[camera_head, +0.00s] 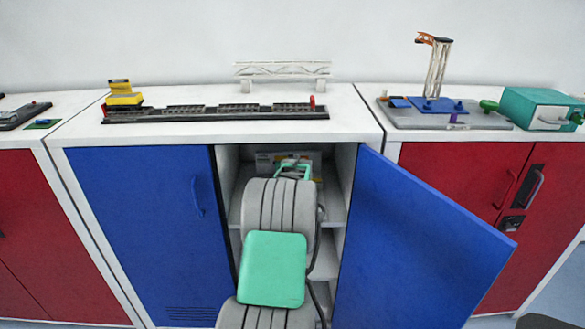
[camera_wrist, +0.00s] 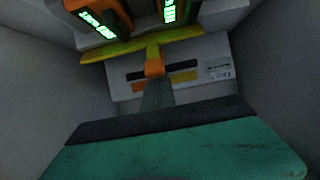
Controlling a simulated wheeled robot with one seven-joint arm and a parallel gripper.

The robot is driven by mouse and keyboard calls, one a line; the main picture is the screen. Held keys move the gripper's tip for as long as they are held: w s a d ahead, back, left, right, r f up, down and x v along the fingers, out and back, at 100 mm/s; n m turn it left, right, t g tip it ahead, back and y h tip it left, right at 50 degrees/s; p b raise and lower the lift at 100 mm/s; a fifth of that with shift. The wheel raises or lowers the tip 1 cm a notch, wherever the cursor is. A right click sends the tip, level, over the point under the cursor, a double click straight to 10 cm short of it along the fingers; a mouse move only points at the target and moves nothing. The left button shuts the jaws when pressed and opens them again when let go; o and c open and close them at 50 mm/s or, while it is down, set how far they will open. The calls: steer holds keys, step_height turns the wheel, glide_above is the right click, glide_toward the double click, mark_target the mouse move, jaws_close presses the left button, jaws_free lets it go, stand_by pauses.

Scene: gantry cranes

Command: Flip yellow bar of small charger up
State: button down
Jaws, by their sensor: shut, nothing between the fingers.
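In the wrist view a pale charger panel (camera_wrist: 205,75) with black and yellow slots and a small label fills the middle. A yellow bar (camera_wrist: 185,42) runs across its upper part, with an orange piece (camera_wrist: 155,68) below the bar's middle. My gripper (camera_wrist: 156,82) is shut and empty, its narrow grey fingers pointing at the orange piece; I cannot tell whether they touch. In the head view my gripper (camera_head: 291,170) reaches into the open middle cabinet, in front of a pale unit (camera_head: 266,158) that my arm partly hides.
Two orange devices with lit green displays (camera_wrist: 97,23) stand above the bar. The open blue door (camera_head: 410,245) is right of my arm, the closed blue door (camera_head: 140,230) left. Cabinet walls and shelves (camera_head: 330,205) are close. Crane models (camera_head: 215,112) stand on the white top.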

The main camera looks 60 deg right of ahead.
steer(key=v, duration=0.7)
steer(key=shift+a+r, duration=0.25)
steer(key=shift+a, duration=0.05)
